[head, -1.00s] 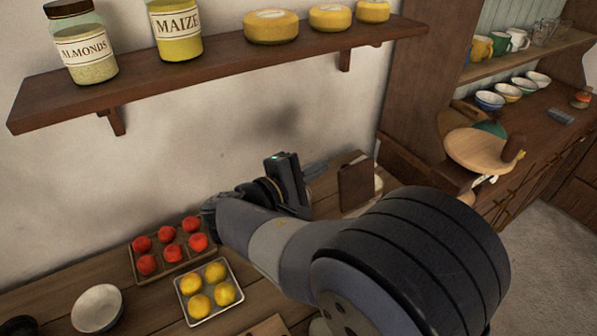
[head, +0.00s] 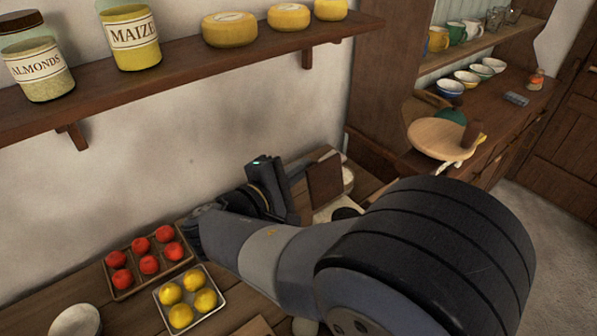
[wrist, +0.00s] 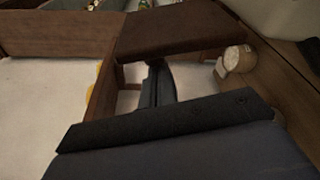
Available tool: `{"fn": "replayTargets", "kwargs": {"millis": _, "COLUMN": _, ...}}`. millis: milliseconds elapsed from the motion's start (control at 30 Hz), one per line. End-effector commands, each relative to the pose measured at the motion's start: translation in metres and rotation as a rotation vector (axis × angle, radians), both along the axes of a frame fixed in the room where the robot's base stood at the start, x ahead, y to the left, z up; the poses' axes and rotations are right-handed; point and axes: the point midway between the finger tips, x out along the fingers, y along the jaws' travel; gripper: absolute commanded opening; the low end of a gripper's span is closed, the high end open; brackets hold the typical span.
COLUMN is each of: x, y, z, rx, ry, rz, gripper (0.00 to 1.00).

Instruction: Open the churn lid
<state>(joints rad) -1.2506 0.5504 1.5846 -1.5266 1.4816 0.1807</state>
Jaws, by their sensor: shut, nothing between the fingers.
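I cannot make out the churn or its lid for certain. A dark brown panel (head: 325,180) stands upright on the counter, just right of my gripper in the head view. A brown slab (wrist: 180,28), perhaps the same piece, lies beyond my fingers in the wrist view. My gripper (wrist: 156,82) is shut and empty, its narrow fingers pointing toward the slab. Whether they touch it cannot be told.
A red-fruit tray (head: 147,260) and a yellow-fruit tray (head: 189,299) sit left of my arm. A white bowl (head: 76,321) is at the lower left. A wall shelf (head: 190,72) holds jars and cheeses above. A round wooden board (head: 438,138) lies on the right cabinet.

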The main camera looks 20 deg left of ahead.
Motion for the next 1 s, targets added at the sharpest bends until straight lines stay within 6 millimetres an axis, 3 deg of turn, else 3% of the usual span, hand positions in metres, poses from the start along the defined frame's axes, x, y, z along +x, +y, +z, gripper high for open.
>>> {"fn": "replayTargets", "kwargs": {"millis": 400, "x": -0.005, "y": -0.009, "z": 0.007, "rx": 0.157, "ry": -0.08, "rz": 0.001, "gripper": 0.0}}
{"fn": "replayTargets", "kwargs": {"millis": 1000, "x": -0.013, "y": -0.007, "z": 0.011, "rx": 0.17, "ry": -0.088, "rz": 0.003, "gripper": 0.0}}
